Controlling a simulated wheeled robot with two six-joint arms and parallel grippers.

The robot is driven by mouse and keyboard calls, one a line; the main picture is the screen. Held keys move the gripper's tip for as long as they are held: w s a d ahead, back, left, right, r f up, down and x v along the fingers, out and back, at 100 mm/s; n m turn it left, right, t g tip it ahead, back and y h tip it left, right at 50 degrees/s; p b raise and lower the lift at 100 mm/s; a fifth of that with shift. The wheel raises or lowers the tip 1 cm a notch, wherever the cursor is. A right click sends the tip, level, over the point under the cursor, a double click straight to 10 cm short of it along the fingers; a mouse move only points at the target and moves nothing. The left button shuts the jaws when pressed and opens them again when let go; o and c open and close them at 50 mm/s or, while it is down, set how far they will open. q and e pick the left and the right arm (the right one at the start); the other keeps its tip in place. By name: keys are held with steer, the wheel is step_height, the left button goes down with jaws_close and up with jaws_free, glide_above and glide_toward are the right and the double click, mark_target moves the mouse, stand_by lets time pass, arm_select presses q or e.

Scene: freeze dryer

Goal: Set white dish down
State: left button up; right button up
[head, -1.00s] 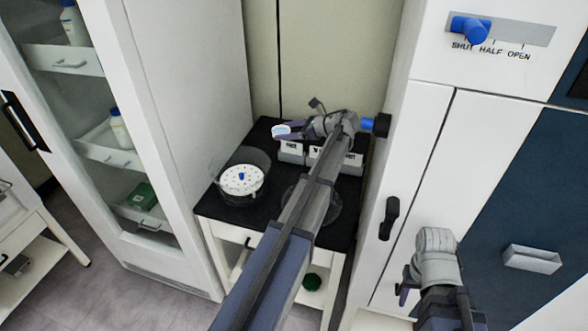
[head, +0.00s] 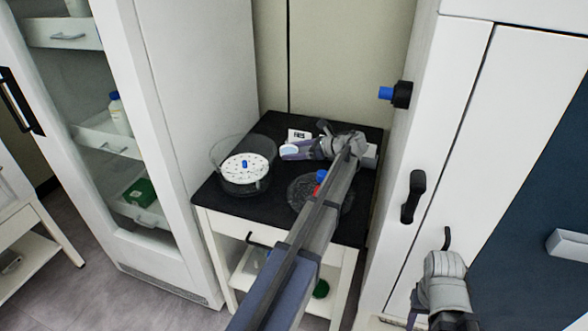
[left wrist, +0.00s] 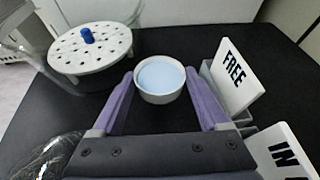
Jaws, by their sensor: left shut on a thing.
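A small white dish (left wrist: 160,92) with pale blue contents sits between the two purple fingers of my left gripper (left wrist: 160,88). In the head view the dish (head: 289,151) is at the tip of my left gripper (head: 297,151), over the black tabletop (head: 225,207). The dish looks level. I cannot tell whether its base touches the top. My right gripper (head: 413,314) is at the lower right, partly hidden by its own wrist; its jaws do not show clearly.
A white perforated disc with a blue knob (left wrist: 90,48) sits in a clear round vessel left of the dish. A FREE sign (left wrist: 236,76) and another sign (left wrist: 284,150) stand close on the right. A dark round item (head: 305,195) is partly hidden beneath my left arm.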

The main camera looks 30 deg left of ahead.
mark_target(294, 167)
arm_select(q)
steer(key=shift+f+b, duration=2.2)
steer(key=shift+f, duration=0.15)
steer(key=o, duration=1.2)
steer(key=shift+o, duration=0.2)
